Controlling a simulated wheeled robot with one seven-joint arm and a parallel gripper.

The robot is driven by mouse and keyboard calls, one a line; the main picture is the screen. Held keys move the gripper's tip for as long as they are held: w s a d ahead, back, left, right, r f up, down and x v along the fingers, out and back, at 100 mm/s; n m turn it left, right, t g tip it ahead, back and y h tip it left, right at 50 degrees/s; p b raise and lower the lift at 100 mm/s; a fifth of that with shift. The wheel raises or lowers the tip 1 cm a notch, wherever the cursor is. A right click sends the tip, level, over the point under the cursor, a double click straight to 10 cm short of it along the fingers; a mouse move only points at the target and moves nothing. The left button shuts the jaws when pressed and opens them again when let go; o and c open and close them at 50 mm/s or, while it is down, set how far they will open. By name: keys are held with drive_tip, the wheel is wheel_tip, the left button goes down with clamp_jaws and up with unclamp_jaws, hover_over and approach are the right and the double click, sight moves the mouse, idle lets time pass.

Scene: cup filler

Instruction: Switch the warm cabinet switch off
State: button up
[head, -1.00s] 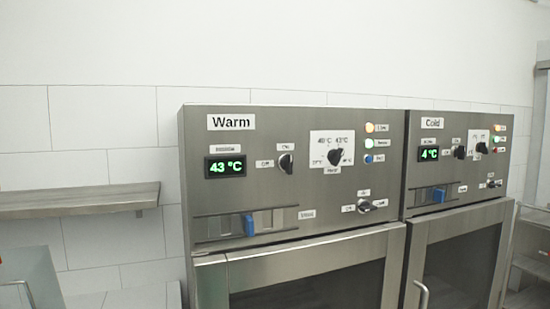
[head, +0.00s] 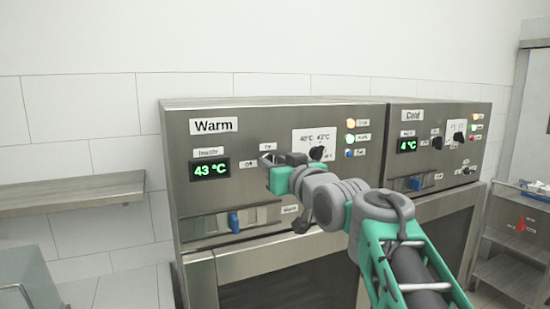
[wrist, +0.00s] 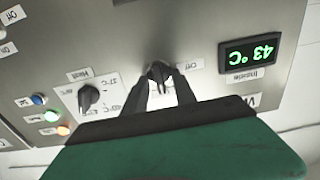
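The warm cabinet (head: 260,122) carries a label "Warm" and a green display (head: 209,169) reading 43 °C. Its black On/Off switch knob (wrist: 157,70) shows upside down in the wrist view, between the "On" and "Off" labels. My gripper (head: 270,159) reaches it from the right in the head view and mostly hides the knob there. In the wrist view, my two dark fingertips (wrist: 162,77) are apart and stand one on each side of the knob, very close to it. I cannot tell whether they press on it.
A second dial (head: 317,152) and several coloured lamps (head: 350,138) are right of my gripper. A blue slider (head: 234,222) is below. The cold cabinet (head: 440,118) adjoins at the right. A shelf (head: 75,193) is at the left and a cart (head: 520,225) at the right.

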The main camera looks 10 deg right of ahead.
drive_tip(key=shift+c, duration=0.4)
clamp_jaws()
